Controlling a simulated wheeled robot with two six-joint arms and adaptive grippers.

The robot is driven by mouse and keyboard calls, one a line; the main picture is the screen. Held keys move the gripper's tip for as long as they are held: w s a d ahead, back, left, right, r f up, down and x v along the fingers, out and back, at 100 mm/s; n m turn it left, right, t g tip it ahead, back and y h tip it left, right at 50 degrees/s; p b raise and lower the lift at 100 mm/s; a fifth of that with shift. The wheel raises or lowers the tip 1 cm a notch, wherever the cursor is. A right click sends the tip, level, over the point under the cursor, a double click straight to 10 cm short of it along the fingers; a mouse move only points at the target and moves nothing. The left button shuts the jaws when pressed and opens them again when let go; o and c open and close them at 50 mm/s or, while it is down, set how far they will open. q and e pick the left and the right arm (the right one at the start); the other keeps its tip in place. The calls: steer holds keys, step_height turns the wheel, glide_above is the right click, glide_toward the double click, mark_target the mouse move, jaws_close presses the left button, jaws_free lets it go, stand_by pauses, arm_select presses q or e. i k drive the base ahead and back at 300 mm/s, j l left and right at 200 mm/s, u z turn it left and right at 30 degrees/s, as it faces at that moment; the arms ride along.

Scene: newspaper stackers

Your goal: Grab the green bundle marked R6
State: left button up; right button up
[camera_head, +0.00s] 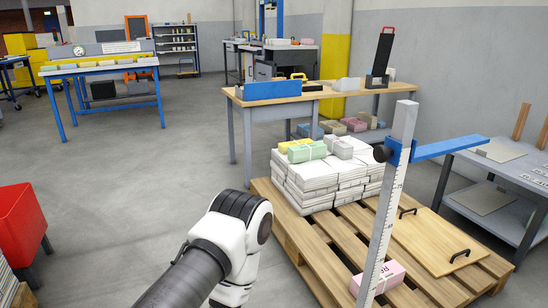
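A green bundle (307,152) with a pale band lies on top of a stack of white newspapers (318,184) on a wooden pallet (318,244). Its mark is too small to read. A yellow bundle (293,144) lies just behind it, and grey-white bundles (340,148) lie to its right. A pink bundle (378,277) with dark lettering, not clearly legible, sits at the pallet's front, partly behind an upright ruler post. One of my arms rises from the bottom centre, in front of and left of the pallet. Neither gripper shows in the head view.
The white ruler post (392,190) with a blue crossbar (440,149) stands before the pallet's right side. A wooden board (436,240) with black handles lies there. A workbench (340,90) stands behind, a grey rack (505,165) right, a red bin (22,222) left.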

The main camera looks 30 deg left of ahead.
mark_target(308, 152)
steer(key=i+j+u, duration=0.15)
steer(key=u, duration=0.25)
steer(key=i+j+u, duration=0.2)
steer(key=j+u, duration=0.2)
steer(key=i+j+u, duration=0.1)
steer(key=u, duration=0.25)
steer(key=i+u, duration=0.4)
steer(key=i+z, duration=0.4)
steer(key=i, duration=0.15)
steer(key=i+j+z, duration=0.25)
steer(key=i+z, duration=0.15)
steer(key=i+j+z, duration=0.8)
steer(key=i+j, duration=0.2)
